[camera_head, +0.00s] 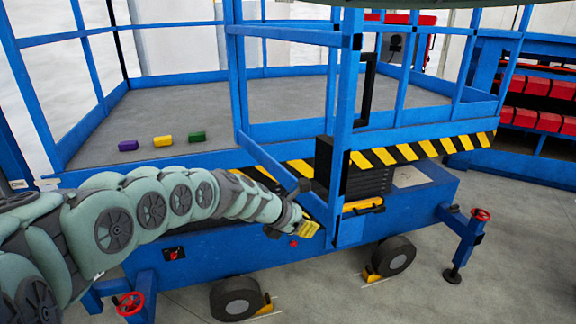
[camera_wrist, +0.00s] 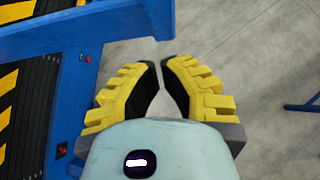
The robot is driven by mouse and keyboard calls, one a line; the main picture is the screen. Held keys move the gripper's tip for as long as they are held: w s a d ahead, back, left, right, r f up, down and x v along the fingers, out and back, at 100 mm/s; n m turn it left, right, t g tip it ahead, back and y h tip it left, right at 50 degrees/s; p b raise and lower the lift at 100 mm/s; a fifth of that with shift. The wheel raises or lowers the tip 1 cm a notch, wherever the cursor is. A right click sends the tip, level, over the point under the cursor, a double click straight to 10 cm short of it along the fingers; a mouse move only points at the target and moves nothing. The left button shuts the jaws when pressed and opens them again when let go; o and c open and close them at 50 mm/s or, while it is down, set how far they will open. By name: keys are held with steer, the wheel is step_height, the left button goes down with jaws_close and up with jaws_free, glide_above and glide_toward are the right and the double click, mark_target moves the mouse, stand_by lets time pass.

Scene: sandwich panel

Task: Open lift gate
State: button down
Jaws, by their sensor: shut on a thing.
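The lift gate (camera_head: 346,110) is a blue railing panel on the platform's near side. It stands swung outward at an angle, with its end post toward me. A black C-shaped handle (camera_head: 368,85) is fixed to the end post. My gripper (camera_head: 308,215) is low beside the end post, left of it in the head view.
The blue lift base (camera_head: 420,195) has wheels and an outrigger (camera_head: 468,240). A shelf with red boxes (camera_head: 540,120) stands right. Floor at lower right is clear.

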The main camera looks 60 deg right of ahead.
steer(key=p+v, duration=0.5)
steer(key=v, duration=0.4)
steer(key=shift+r+p, duration=0.3)
